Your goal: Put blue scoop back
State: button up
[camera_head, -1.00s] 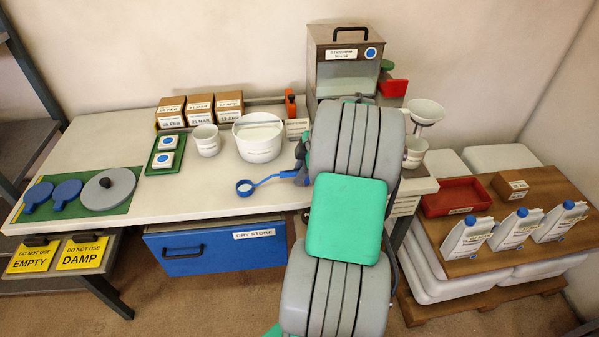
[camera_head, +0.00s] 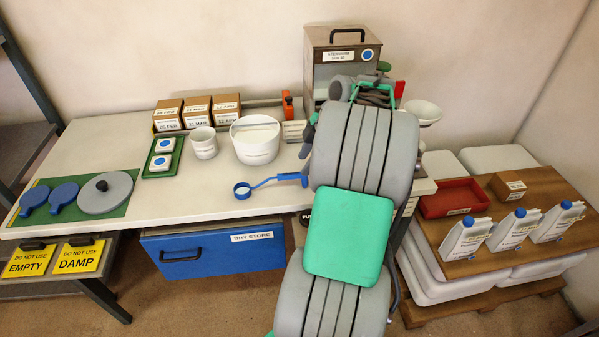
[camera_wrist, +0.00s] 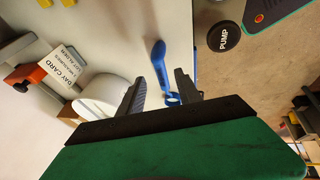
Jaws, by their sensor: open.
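The blue scoop (camera_head: 265,184) rests on the white table near its front edge, round cup to the left and handle pointing right. The handle's right end is beside my arm, which hides what lies behind it. In the wrist view the blue scoop (camera_wrist: 160,68) shows between the two dark fingers of my gripper (camera_wrist: 160,75). The fingers are apart, with gaps to the handle on both sides. The scoop's lower end there is partly cut off by my gripper's body. My gripper is mostly hidden behind my arm in the head view.
A white tub (camera_head: 256,152) and a white cup (camera_head: 203,143) stand behind the scoop. A day card (camera_wrist: 62,67) and an orange-red clip (camera_wrist: 27,74) are near the tub.

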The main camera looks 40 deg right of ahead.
jog(key=a+v, duration=0.1)
jog(key=v, duration=0.3)
jog(key=w+a+r+m, duration=0.1)
jog(key=w+a+m, duration=0.1)
jog(key=a, duration=0.7)
jog(key=w+a+r+m, duration=0.1)
jog(key=w+a+m, duration=0.1)
jog(key=a, duration=0.6)
jog(key=s+a+f+m+h, duration=0.1)
jog(key=s+a+m, duration=0.2)
jog(key=s+a, duration=0.2)
jog(key=s+a+f+m+h, duration=0.1)
jog(key=s+a+m, duration=0.3)
jog(key=a, duration=0.6)
jog(key=shift+s+f+g, duration=0.4)
jog(key=shift+s+f, duration=0.4)
jog(key=shift+f, duration=0.05)
